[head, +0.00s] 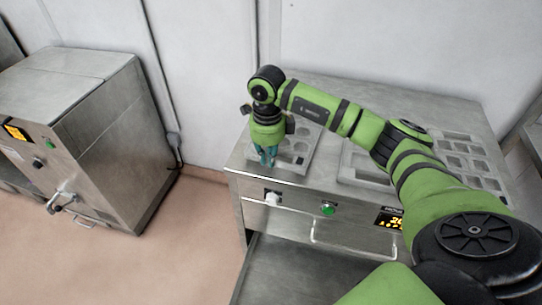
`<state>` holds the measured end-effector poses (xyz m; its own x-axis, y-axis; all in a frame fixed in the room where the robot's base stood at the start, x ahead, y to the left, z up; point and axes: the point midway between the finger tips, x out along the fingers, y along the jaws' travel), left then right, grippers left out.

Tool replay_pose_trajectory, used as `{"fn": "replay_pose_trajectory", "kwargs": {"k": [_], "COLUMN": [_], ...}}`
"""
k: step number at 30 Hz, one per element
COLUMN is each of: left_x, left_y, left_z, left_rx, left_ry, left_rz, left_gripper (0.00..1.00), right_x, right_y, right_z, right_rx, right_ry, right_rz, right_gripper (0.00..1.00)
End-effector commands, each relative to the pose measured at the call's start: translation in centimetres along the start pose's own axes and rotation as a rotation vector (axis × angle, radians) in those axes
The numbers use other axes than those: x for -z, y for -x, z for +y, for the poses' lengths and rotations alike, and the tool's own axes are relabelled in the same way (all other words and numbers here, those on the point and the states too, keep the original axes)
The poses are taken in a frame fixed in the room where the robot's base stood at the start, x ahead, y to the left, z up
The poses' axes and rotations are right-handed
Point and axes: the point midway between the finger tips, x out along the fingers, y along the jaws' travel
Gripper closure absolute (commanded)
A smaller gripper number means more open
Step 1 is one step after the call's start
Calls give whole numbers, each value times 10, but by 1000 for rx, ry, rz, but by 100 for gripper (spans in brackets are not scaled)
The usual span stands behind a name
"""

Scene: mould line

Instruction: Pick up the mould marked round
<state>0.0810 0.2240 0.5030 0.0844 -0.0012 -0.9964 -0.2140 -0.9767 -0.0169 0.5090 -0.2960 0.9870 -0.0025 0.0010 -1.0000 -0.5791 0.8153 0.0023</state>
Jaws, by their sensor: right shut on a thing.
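A grey mould with round cavities (299,158) is at the left end of the steel machine top. Its label cannot be read, and my right gripper and wrist hide part of its left side. My right gripper (267,158) points down at the mould's near left part, with its teal fingers shut on it. I cannot tell whether the mould rests on the top or is slightly raised. My left gripper is not in view.
The steel machine (290,194) has a white knob, a green button, a display and a front handle. Another grey mould (352,176) lies mid-top, partly behind my right arm. A mould with squarish cavities (484,183) lies at right. A steel cabinet (110,120) stands left, with open floor between.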

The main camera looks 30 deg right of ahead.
Motion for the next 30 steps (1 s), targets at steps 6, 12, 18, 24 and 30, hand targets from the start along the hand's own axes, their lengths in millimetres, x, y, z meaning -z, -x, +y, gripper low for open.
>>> {"fn": "replay_pose_trajectory", "kwargs": {"k": [6,12,18,24,30], "left_x": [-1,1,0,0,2], "left_y": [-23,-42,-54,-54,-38], "left_z": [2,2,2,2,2], "left_rx": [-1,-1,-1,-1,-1], "left_ry": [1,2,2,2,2], "left_rz": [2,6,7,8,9], "left_gripper": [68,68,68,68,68], "right_x": [13,53,85,100,103], "right_y": [32,60,83,98,116], "right_z": [-10,-31,-47,-55,-56], "right_rx": [9,8,5,3,3], "right_ry": [-7,-6,-4,0,0], "right_rz": [-4,-5,-5,-4,-3], "right_gripper": [100,100,100,100,100]}}
